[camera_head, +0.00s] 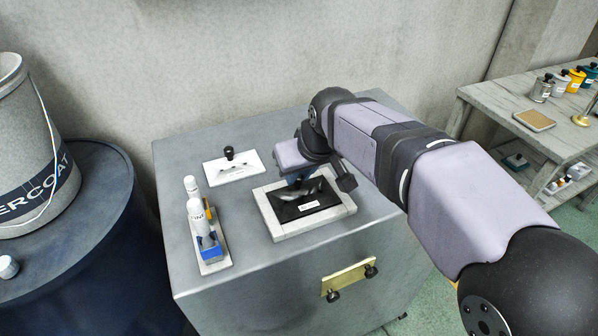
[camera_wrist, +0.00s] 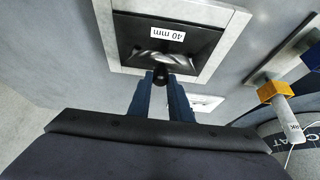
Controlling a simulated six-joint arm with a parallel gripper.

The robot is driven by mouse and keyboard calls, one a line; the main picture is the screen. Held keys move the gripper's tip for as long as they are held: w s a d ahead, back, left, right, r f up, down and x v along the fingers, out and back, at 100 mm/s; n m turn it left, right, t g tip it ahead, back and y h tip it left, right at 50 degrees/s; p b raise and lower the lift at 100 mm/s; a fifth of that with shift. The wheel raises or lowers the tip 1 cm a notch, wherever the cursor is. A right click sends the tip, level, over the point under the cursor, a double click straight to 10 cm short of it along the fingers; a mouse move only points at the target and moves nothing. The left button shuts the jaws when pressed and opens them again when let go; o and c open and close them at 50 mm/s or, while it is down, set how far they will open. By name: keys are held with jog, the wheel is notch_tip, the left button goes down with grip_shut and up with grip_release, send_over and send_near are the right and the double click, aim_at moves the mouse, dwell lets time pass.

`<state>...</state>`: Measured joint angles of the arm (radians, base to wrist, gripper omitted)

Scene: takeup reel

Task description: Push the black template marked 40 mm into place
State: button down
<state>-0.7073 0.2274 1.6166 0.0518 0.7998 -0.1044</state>
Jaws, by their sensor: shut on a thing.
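The black template (camera_head: 292,209) with a white label lies inside a pale square frame (camera_head: 341,211) on top of the grey cabinet. In the wrist view the label on the black template (camera_wrist: 190,35) reads 40 mm, upside down. My gripper (camera_head: 299,183) is over the back part of the template. In the wrist view my gripper (camera_wrist: 160,80) is shut on the template's dark knob (camera_wrist: 160,72), with a blue finger on each side. The template looks roughly level within the frame. I cannot tell whether it is fully seated.
A white plate with a black knob (camera_head: 233,167) lies behind and left of the frame. A blue drum (camera_head: 95,240) bears a grey bucket (camera_head: 25,150). A shelf bench (camera_head: 505,110) stands right.

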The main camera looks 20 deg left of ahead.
jog(key=shift+f, duration=0.35)
dwell(0.6)
jog(key=c, duration=1.5)
grip_release()
jog(key=shift+c, duration=0.2)
jog(key=shift+r, duration=0.2)
jog(key=shift+p+v, duration=1.25)
jog(key=shift+v, duration=1.15)
jog(key=v, duration=0.7)
jog(key=shift+b, duration=0.4)
jog(key=shift+r, duration=0.1)
